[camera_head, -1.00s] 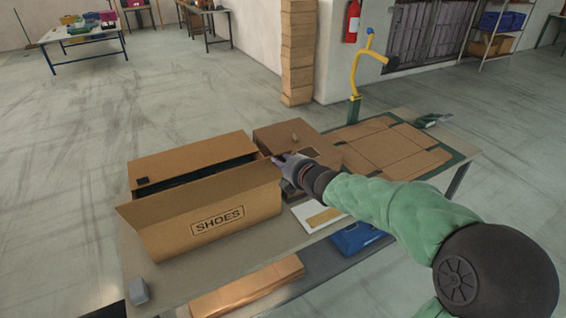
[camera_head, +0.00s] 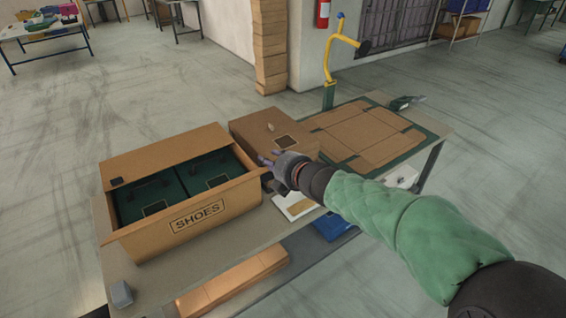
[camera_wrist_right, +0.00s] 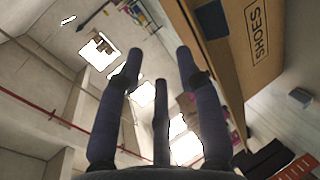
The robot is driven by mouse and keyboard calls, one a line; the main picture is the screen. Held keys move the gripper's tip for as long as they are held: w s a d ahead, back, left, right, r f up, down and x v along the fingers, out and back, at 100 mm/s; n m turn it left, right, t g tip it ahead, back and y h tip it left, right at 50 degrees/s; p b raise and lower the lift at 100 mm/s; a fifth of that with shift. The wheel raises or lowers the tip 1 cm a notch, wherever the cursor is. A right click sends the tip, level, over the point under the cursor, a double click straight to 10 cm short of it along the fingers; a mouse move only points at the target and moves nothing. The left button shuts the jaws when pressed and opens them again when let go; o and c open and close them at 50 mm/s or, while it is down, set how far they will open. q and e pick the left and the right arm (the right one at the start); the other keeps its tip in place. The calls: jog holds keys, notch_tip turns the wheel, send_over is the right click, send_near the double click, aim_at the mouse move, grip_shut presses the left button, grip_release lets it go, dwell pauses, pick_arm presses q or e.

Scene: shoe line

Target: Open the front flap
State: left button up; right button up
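An open cardboard box marked SHOES (camera_head: 172,236) stands on the near left of the table. Dark green boxes (camera_head: 165,190) show inside it. Its back flap (camera_head: 165,150) stands up. The front flap (camera_head: 125,243) leans outward over the front side, its left corner sticking out, and leaves the inside uncovered. My right gripper (camera_head: 267,159) is beside the box's right end, apart from the front flap as far as I can tell. In the right wrist view, the fingers (camera_wrist_right: 158,72) are spread with nothing between them, and the SHOES side (camera_wrist_right: 263,35) is at upper right. My left gripper is not in view.
A closed brown box (camera_head: 262,125) sits behind my right gripper. Flat cardboard (camera_head: 365,130) lies on a green mat at the right. A yellow stand (camera_head: 329,65) rises behind it. A grey block (camera_head: 121,293) sits at the table's front left corner.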

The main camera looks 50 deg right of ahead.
jog(key=shift+d+r+v, duration=0.1)
jog(key=shift+r+v, duration=0.05)
jog(key=shift+v, duration=1.2)
jog(key=shift+d+r+v, duration=0.1)
jog(key=shift+r+v, duration=0.05)
jog(key=shift+v, duration=1.2)
